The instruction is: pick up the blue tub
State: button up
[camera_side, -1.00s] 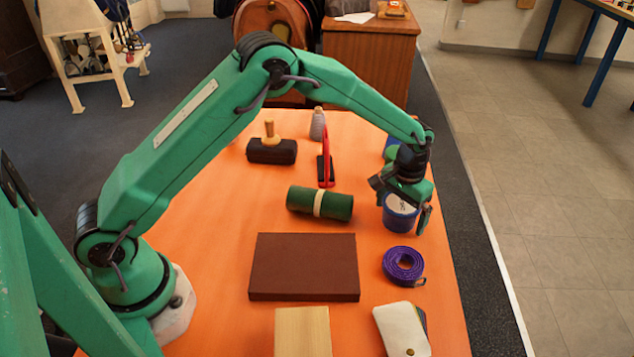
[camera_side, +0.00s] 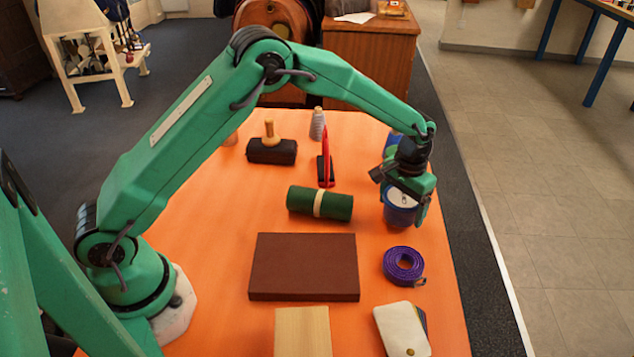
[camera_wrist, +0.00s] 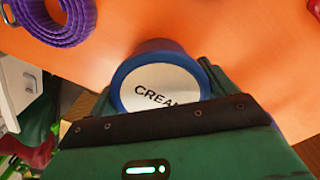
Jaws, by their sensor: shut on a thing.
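The blue tub (camera_side: 398,218) is at the right side of the orange table, between the fingers of my gripper (camera_side: 404,201). It has a pale lid with dark lettering that begins "CREA" in the wrist view (camera_wrist: 158,88). My gripper is shut on the tub, with its fingers at the tub's sides. The tub looks upright. Part of its lid is hidden behind my gripper in the wrist view. I cannot tell clearly whether its base is off the table.
A purple rolled strap (camera_side: 403,265) lies in front of the tub. A green roll (camera_side: 320,203) lies to its left, with a brown slab (camera_side: 304,267) nearer. A blue and green thing (camera_side: 391,143) stands behind my gripper, partly hidden. The table's right edge is close.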

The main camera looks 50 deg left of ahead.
notch_tip(320, 180, up, 3)
jog(key=shift+s+d+f, duration=0.1)
jog(key=shift+d, duration=0.05)
jog(key=s+d+r, duration=0.6)
jog(key=s+d, duration=0.2)
jog(key=shift+r, duration=0.25)
jog(key=shift+a, duration=0.1)
